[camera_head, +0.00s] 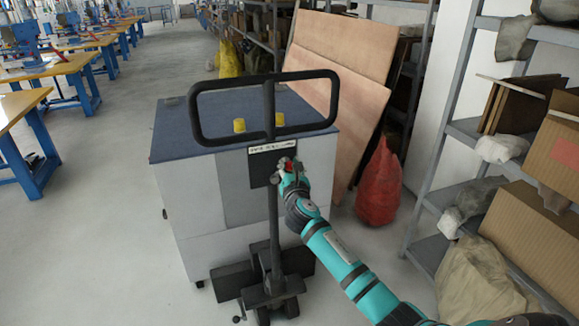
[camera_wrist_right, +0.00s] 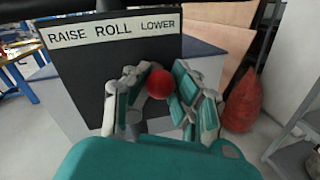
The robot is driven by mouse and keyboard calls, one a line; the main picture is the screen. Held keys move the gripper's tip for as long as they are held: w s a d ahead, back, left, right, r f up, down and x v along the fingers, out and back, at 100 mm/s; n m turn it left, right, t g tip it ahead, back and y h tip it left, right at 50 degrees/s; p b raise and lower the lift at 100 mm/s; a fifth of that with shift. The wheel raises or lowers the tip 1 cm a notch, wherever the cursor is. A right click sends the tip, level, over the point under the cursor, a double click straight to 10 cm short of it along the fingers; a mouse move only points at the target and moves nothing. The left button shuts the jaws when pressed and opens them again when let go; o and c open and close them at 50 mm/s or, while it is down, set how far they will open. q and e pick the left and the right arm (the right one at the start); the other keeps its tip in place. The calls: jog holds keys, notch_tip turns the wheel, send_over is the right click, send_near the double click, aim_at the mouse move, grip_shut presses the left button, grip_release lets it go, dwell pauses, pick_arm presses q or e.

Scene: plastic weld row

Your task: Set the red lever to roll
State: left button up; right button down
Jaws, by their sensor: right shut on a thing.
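The red lever's round knob (camera_wrist_right: 160,83) shows between the fingers of my right gripper (camera_wrist_right: 158,98) in the right wrist view. The fingers are shut on it from both sides, and its stem is mostly hidden. A white label (camera_wrist_right: 115,30) above reads RAISE, ROLL, LOWER from left to right. The knob appears right of ROLL, below LOWER. In the head view, a little red of the lever (camera_head: 288,164) shows at my right gripper (camera_head: 286,168), below the right part of the label (camera_head: 272,147). My left gripper is not in view.
The label sits on a dark plate on the post of a black-handled hand truck (camera_head: 273,225). A grey cabinet (camera_head: 205,205) with a blue top stands behind it. A red sack (camera_head: 380,185) and a loaded shelf (camera_head: 470,130) are at right.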

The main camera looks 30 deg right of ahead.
jog(key=shift+a+n, duration=0.1)
jog(key=shift+n, duration=0.2)
jog(key=n, duration=0.1)
jog(key=a+n+p, duration=0.1)
jog(key=n, duration=0.1)
jog(key=shift+w+a+r+p, duration=0.25)
jog(key=shift+a+r+p, duration=0.05)
jog(key=shift+r, duration=0.05)
jog(key=shift+w+a+n+t+p, duration=0.2)
jog(key=shift+a+n+t+p, duration=0.35)
jog(key=shift+n, duration=0.85)
jog(key=shift+a, duration=0.35)
jog(key=c, duration=1)
grip_release()
jog(key=shift+s+r, duration=0.1)
jog(key=v, duration=1.2)
